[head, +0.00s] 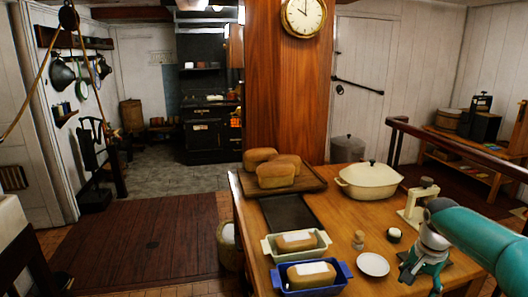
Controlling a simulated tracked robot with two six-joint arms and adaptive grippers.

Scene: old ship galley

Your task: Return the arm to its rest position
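My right arm, teal and grey, comes in from the right edge. Its gripper (424,272) hangs low over the right front part of the wooden table (340,218). The fingers are small and seen at an angle, so I cannot tell whether they are open or shut, and I see nothing clearly held. A small white plate (372,265) lies to the left of the gripper. A cream hand-cranked device (418,202) stands just behind the wrist, partly covered by the arm. My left arm and gripper are not in view.
Loaves (276,174) sit on a wooden board beside a cream lidded pot (369,182). A wooden pillar (285,90) rises behind the table. Open floor lies left.

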